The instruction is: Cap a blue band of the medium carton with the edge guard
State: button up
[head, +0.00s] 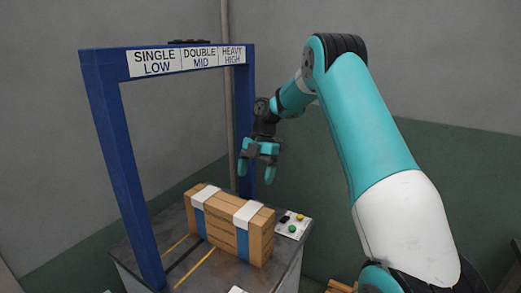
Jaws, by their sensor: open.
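A brown wooden-looking carton (226,238) stands on the grey table under the blue frame. Two blue bands run down its front face, a left band (201,222) and a right band (243,243). A white edge guard (204,194) sits over the top edge at the left band, and another white guard (249,211) sits over the top edge at the right band. My gripper (257,174) is open, pointing down, above and behind the carton's right part. Nothing shows between its teal fingers. The carton's back side is hidden.
The blue frame (116,160) carries signs reading SINGLE LOW, DOUBLE MID and HEAVY HIGH. A control box (293,224) with a green button is right of the carton. The table (165,262) has yellow stripes. A wooden object (341,287) is partly visible at the bottom edge.

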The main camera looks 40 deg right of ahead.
jog(key=p+v, duration=0.4)
jog(key=v, duration=0.4)
jog(key=shift+r, duration=0.25)
jog(key=s+a+r+m, duration=0.2)
jog(key=s+a+r, duration=0.1)
jog(key=a, duration=0.4)
jog(key=s+a+r+m, duration=0.3)
jog(key=a, duration=0.5)
jog(key=s+a+r+m, duration=0.2)
jog(key=s+a+r, duration=0.1)
jog(key=a, duration=0.4)
jog(key=s+a+f+m, duration=0.1)
jog(key=s+a+m, duration=0.3)
jog(key=s, duration=0.6)
jog(key=s+a+f+m+t, duration=0.1)
jog(key=s+a+m, duration=0.3)
jog(key=s, duration=0.7)
jog(key=shift+s+a+f+t, duration=0.25)
jog(key=shift+a+f+t, duration=0.05)
jog(key=shift+a, duration=0.05)
jog(key=shift+c, duration=0.3)
